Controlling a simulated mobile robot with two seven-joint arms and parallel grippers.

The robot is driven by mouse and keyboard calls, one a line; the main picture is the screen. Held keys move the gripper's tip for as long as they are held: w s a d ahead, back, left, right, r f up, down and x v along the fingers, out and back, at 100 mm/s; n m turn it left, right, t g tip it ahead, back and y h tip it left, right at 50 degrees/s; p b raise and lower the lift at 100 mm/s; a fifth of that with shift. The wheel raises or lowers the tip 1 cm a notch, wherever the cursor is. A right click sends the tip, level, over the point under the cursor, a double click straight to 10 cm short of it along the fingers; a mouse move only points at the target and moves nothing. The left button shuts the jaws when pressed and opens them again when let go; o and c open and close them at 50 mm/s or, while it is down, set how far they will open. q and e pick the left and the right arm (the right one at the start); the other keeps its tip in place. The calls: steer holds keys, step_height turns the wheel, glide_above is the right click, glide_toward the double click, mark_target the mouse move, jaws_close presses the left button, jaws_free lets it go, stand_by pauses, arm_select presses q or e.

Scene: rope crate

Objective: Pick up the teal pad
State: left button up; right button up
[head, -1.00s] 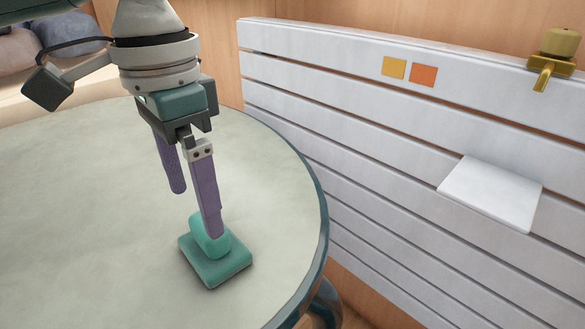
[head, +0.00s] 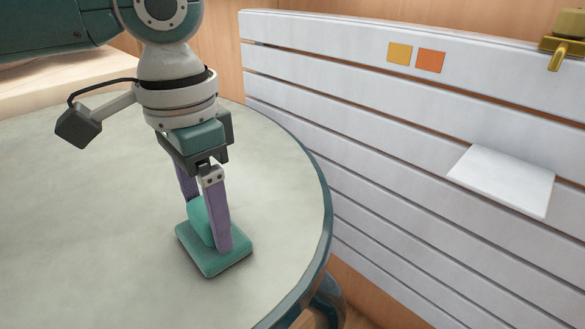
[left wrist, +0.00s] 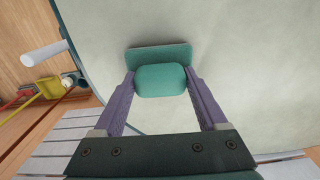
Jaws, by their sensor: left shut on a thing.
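The teal pad (head: 214,262) lies on the round table near its right edge. It has a flat rectangular base with a rounded lighter teal block on top. My left gripper (head: 207,225) is upright over it, its two purple fingers on either side of the block. In the left wrist view the fingers (left wrist: 160,88) are shut on the block of the teal pad (left wrist: 160,55), and the base shows beyond it. The pad appears to rest on the table. My right gripper is not in view.
The pale round table (head: 80,200) has a teal rim and is clear around the pad. A white slatted panel (head: 350,120) stands to the right, with yellow (head: 399,54) and orange (head: 430,61) squares, a white shelf (head: 502,180) and a brass fixture (head: 563,47).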

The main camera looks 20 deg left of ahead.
mark_target(204, 208)
arm_select(q)
steer(key=c, duration=0.7)
steer(key=shift+o, duration=0.2)
step_height(204, 208, up, 20)
steer(key=p, duration=0.6)
steer(key=shift+p, duration=0.4)
